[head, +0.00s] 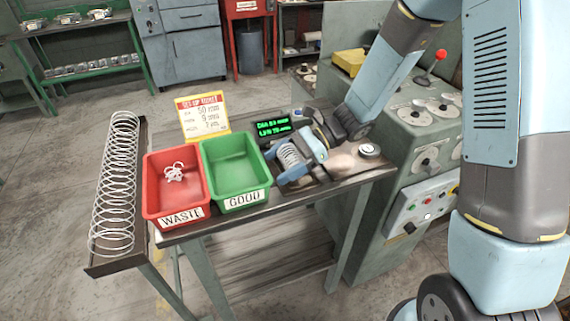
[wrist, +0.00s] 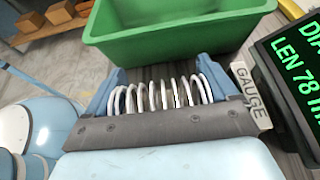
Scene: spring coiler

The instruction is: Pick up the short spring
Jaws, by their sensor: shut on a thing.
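The short spring (head: 293,158) is between the two blue fingers of my gripper (head: 294,166), just right of the green bin in the head view. In the wrist view the spring (wrist: 160,95) lies crosswise, with its ends at the left and right fingers of my gripper (wrist: 162,92). The gripper is shut on it. I cannot tell whether the spring touches the bench below. A long spring (head: 115,185) lies apart on a narrow tray at the left.
The green GOOD bin (head: 264,184) looks empty. The red WASTE bin (head: 150,190) holds tangled wire.

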